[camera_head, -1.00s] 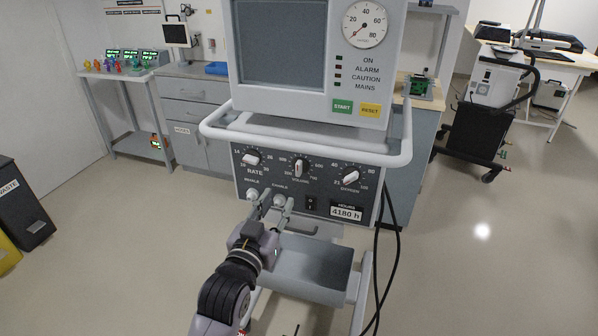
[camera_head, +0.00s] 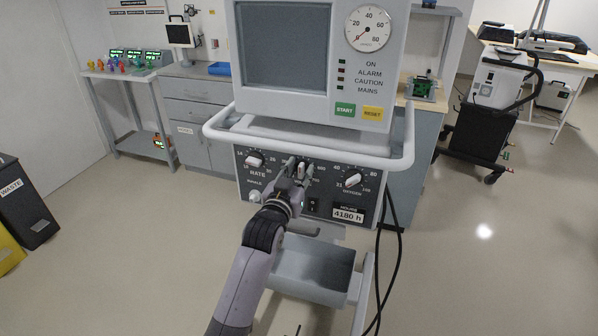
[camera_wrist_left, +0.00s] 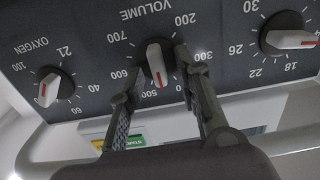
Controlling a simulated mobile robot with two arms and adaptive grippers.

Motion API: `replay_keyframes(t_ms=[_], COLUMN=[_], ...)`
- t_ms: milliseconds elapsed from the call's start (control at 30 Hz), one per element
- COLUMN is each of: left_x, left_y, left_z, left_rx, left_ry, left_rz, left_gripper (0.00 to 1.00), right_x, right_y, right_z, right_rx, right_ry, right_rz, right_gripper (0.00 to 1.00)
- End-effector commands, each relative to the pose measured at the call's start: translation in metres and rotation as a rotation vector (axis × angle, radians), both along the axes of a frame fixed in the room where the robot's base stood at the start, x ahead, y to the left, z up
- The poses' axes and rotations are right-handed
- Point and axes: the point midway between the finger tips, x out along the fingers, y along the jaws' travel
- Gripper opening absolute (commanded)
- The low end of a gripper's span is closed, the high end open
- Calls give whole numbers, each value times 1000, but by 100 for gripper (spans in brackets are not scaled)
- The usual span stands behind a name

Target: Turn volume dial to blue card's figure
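The volume dial (camera_wrist_left: 157,62) has a pale bar knob on a dark round base. In the left wrist view its red mark points down, near a partly covered figure that looks like 500. My left gripper (camera_wrist_left: 157,72) is open, with one finger on each side of the knob; I cannot tell whether they touch it. In the head view my left gripper (camera_head: 297,168) is at the volume dial on the ventilator panel (camera_head: 325,190) and covers most of it. My right gripper is not in view. I see no blue card in either view.
The rate dial (camera_head: 254,159) and oxygen dial (camera_head: 352,180) flank the volume dial. A white rail (camera_head: 300,147) runs above the panel. A grey tray (camera_head: 312,270) sticks out below, and black cables (camera_head: 391,225) hang at the right.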

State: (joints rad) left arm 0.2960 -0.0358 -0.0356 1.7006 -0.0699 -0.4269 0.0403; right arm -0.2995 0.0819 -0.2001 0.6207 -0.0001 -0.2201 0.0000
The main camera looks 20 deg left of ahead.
Motion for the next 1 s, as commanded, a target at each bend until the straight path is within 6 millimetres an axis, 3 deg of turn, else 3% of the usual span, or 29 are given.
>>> replay_keyframes(t_ms=[100, 567, 867, 1000], left_x=[0, -1, -1, 0], left_y=[0, 0, 0, -1], left_z=[0, 0, 0, 5], left_rx=[0, 0, 4, 113], left_ry=[0, 0, 1, 1], left_rz=[0, 0, 0, -1], left_gripper=[30, 0, 0, 0], right_x=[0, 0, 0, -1], right_y=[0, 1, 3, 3], right_z=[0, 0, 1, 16], right_rx=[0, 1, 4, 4], right_ry=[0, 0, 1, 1], right_rz=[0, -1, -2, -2], right_gripper=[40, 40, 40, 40])
